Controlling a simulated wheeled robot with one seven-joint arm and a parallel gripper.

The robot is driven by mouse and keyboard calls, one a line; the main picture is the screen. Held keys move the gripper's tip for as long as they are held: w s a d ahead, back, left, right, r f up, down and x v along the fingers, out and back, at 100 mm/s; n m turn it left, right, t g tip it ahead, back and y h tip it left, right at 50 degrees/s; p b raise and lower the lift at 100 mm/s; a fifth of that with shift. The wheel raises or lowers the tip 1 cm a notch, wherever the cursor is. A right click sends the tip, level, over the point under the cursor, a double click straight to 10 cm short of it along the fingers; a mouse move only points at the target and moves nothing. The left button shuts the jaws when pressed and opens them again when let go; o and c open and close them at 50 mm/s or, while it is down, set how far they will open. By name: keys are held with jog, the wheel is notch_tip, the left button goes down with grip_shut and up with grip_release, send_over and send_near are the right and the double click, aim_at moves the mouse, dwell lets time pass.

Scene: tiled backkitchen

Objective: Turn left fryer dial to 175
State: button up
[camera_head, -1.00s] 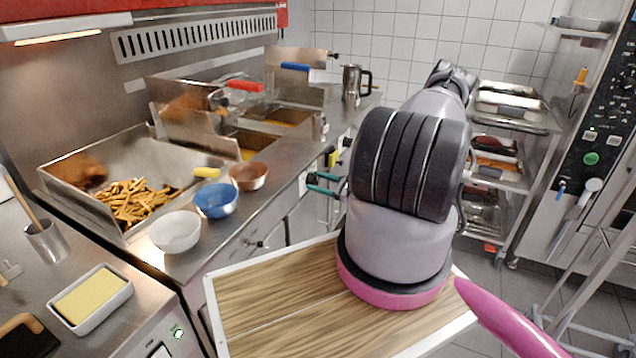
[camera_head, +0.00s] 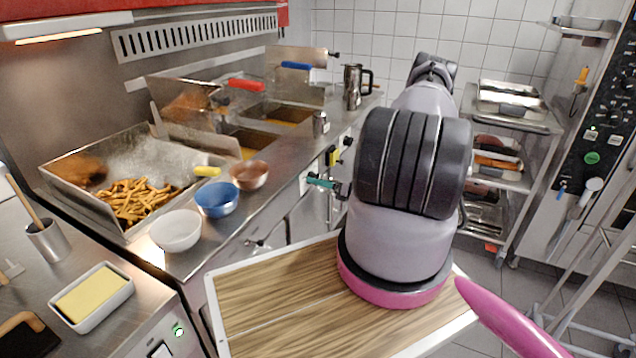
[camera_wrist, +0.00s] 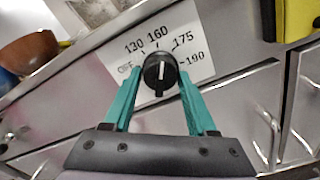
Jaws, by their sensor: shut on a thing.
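The black round fryer dial (camera_wrist: 160,74) is on the front panel, over a white label (camera_wrist: 206,62) marked OFF, 130, 160, 175 and 190. Its white pointer line stands nearly upright in the wrist view, roughly toward 160. My gripper (camera_wrist: 161,82) has its teal fingers on either side of the dial, shut on it. In the head view my gripper (camera_head: 321,183) reaches the fryer front from the right, and the dial is hidden behind the fingers. Part of the white label (camera_head: 303,184) shows beside them.
A yellow part (camera_head: 332,157) sticks out of the panel just right of my gripper. Bowls, including a blue bowl (camera_head: 216,199), stand on the counter edge above. Cabinet doors with handles (camera_wrist: 270,120) lie below. A wooden board (camera_head: 270,290) is in front.

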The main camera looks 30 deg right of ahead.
jog(key=m, duration=0.5)
jog(key=shift+r+m, duration=0.1)
jog(key=shift+m, duration=0.2)
dwell(0.4)
jog(key=o, duration=1.4)
jog(key=shift+c, duration=0.2)
jog(key=v, duration=1.1)
